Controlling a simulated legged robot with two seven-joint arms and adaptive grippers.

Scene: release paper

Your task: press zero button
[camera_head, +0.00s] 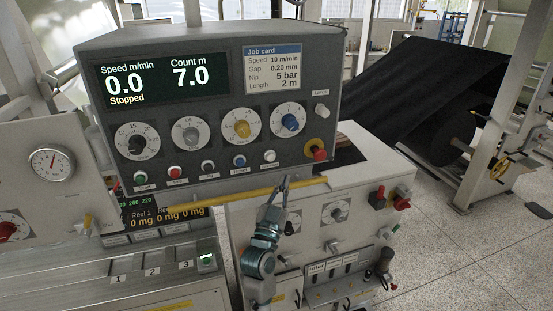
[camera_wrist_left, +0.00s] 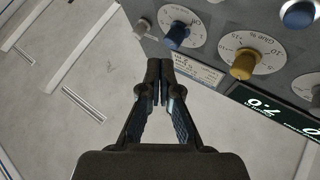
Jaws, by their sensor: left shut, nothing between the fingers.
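The grey control console (camera_head: 215,110) carries a row of small buttons along its lower face: a green button (camera_head: 139,176), a red button (camera_head: 175,172), a grey button (camera_head: 207,166), a blue button (camera_head: 239,161) and a white button (camera_head: 269,157). Their labels are too small to read surely. The display (camera_head: 155,85) reads speed 0.0, count 7.0, Stopped. My left gripper (camera_head: 285,182) is shut and empty, just below and right of the white button in the head view, apart from it as far as I can tell. Its closed fingertips show in the wrist view (camera_wrist_left: 160,72). My right gripper is out of view.
A yellow bar (camera_head: 250,190) runs below the console, close to my gripper. Dials with knobs, such as the blue knob (camera_head: 290,121), sit above the buttons. A red knob on a yellow disc (camera_head: 319,154) is at the console's right.

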